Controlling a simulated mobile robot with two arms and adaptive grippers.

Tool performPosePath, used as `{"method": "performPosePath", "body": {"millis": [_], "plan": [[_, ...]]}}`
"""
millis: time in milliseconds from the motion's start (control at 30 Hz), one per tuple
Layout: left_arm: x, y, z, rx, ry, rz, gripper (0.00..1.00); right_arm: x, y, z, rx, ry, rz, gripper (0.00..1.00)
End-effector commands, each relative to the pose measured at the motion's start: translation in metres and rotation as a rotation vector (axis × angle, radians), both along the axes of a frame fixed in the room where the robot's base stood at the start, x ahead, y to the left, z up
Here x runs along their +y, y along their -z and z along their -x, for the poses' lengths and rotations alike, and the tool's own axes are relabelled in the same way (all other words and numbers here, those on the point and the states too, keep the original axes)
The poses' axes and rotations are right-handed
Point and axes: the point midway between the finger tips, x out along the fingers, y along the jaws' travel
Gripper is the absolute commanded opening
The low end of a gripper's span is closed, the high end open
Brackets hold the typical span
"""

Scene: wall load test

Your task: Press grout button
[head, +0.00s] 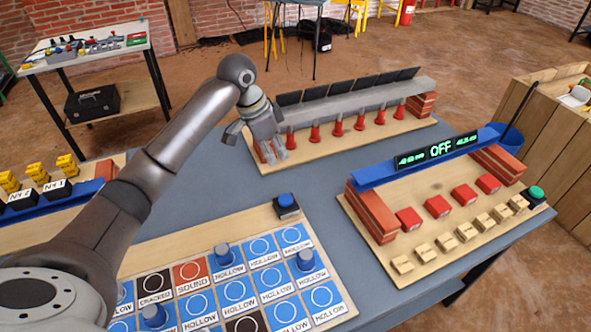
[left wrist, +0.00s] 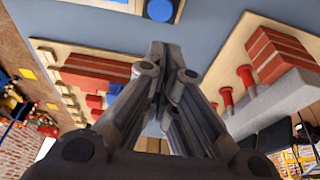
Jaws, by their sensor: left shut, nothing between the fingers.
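No label reading "grout" can be made out. A blue push button (head: 286,200) on a small black box stands at the back right corner of the tile board (head: 262,212). A blue round button (left wrist: 160,9) shows at the top edge of the left wrist view. A teal-green button (head: 537,193) on a black box sits at the right end of the brick wall board (head: 440,235). My left gripper (head: 272,158) is shut and empty, pointing down near the front left of the red-jack board. It is behind the blue button and apart from it; its closed fingers (left wrist: 160,52) fill the middle of the left wrist view.
The red-jack board (head: 335,138) with a grey beam stands at the back. A blue beam (head: 375,176) with a display reading OFF (head: 440,149) spans two brick piers. Tiles carry several blue-grey cylinders (head: 222,254). Bare grey tabletop (head: 300,185) lies between the boards.

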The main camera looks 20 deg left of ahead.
Motion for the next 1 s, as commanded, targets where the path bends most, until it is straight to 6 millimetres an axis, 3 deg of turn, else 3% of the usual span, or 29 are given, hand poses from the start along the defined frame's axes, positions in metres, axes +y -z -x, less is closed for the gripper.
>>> {"method": "performPosePath", "body": {"millis": [200,467,700,1000], "plan": [[0.000,-0.001,0.000,-0.001,0.000,0.001,0.00,-0.003,0.001,0.026,0.038,-0.001,0.004,0.55],[-0.001,0.006,-0.001,0.002,-0.001,0.000,0.00,-0.008,0.000,0.029,0.040,-0.003,0.011,0.55],[-0.010,0.045,-0.008,0.006,0.000,0.002,0.00,-0.008,-0.007,0.011,0.012,-0.003,0.009,0.55],[-0.021,0.104,-0.019,0.005,-0.001,0.000,0.00,-0.008,-0.015,0.013,0.016,-0.003,0.009,0.55]]}}
